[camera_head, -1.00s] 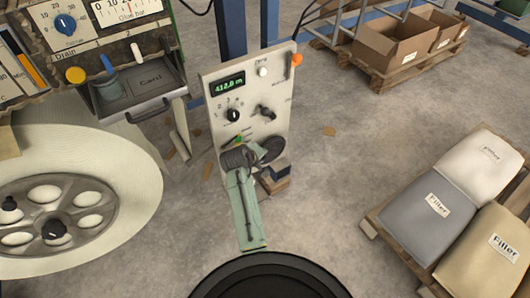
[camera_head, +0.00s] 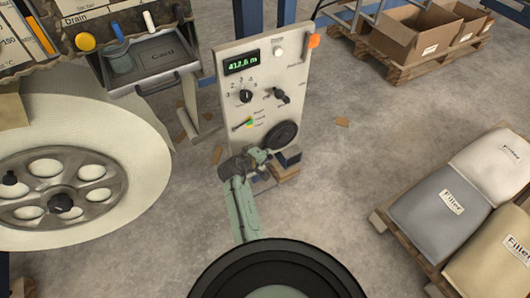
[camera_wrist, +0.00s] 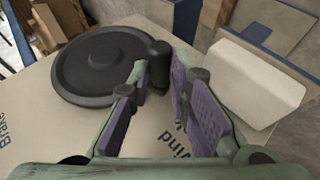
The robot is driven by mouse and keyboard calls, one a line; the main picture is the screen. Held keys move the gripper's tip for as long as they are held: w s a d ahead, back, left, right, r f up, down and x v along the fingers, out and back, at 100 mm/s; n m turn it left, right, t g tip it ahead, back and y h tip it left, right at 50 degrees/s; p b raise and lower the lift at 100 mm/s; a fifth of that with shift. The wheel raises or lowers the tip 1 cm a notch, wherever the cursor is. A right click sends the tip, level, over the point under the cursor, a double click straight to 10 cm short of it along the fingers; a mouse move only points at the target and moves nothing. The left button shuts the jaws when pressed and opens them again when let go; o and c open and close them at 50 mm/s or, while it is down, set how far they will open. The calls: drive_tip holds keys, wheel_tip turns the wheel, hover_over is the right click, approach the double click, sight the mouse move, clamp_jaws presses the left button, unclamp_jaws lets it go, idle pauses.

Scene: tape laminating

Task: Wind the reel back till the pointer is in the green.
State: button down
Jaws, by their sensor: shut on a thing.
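The large white reel (camera_head: 75,130) with a grey spoked hub stands at the left. The grey panel (camera_head: 235,85) carries a small coloured gauge (camera_head: 248,123); its pointer is too small to read against the green. A dark handwheel (camera_head: 281,135) sits low on the panel and shows as a black disc in the wrist view (camera_wrist: 95,62). My gripper (camera_head: 254,160) is at the wheel's lower left edge. In the wrist view its purple-padded fingers (camera_wrist: 158,78) are shut on the wheel's dark crank knob (camera_wrist: 158,52), which they partly hide.
The panel also has a green display (camera_head: 241,62), black knobs and an orange-tipped lever (camera_head: 313,41). Filler sacks (camera_head: 440,203) lie on a pallet at right. The floor between is mostly clear.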

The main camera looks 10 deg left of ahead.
drive_tip(key=shift+s+a+f, duration=0.2)
drive_tip(key=shift+f, duration=0.35)
drive_tip(key=shift+s+a+f, duration=0.15)
drive_tip(key=shift+a+f, duration=0.05)
drive_tip(key=shift+f, duration=0.45)
drive_tip(key=c, duration=1.5)
unclamp_jaws()
drive_tip(key=shift+w, duration=0.1)
drive_tip(key=shift+r, duration=0.2)
drive_tip(key=v, duration=0.7)
drive_tip(key=shift+s+r, duration=0.3)
